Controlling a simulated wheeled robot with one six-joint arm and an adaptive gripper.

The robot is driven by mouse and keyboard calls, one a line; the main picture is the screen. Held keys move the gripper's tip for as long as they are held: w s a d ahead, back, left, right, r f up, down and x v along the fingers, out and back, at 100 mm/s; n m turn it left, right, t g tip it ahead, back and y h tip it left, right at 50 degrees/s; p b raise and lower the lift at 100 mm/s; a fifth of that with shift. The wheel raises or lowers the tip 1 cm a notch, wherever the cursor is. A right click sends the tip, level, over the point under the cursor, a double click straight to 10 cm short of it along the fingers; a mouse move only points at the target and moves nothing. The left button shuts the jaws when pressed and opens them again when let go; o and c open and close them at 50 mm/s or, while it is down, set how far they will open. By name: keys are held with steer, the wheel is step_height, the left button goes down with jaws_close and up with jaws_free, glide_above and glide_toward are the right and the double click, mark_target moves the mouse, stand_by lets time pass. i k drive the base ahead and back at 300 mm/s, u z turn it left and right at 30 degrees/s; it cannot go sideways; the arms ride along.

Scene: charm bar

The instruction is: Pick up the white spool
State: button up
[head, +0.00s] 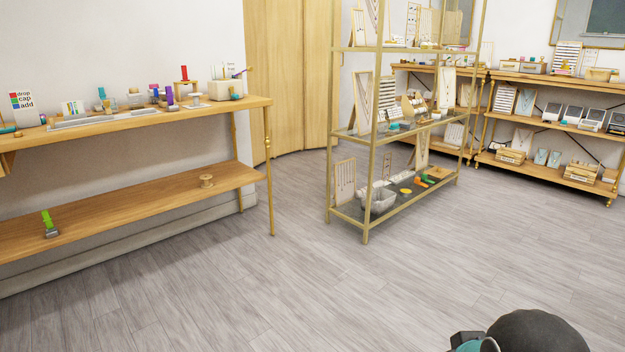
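A small tan, spool-shaped thing (206,181) stands upright on the lower wooden shelf at left, towards its right end. It looks beige rather than white. Part of my arm shows at the bottom right corner, far from the shelves. My gripper's fingers are not in view.
The wooden wall shelf (150,119) at left carries several small items, with a green-topped thing (50,224) on its lower board (120,208). A brass-framed display rack (366,190) stands mid-room, with more shelves (545,128) at the right. The grey floor (290,285) in front is clear.

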mark_target(195, 103)
steer(key=u, duration=0.2)
steer(key=i, duration=2.4)
steer(key=u, duration=0.65)
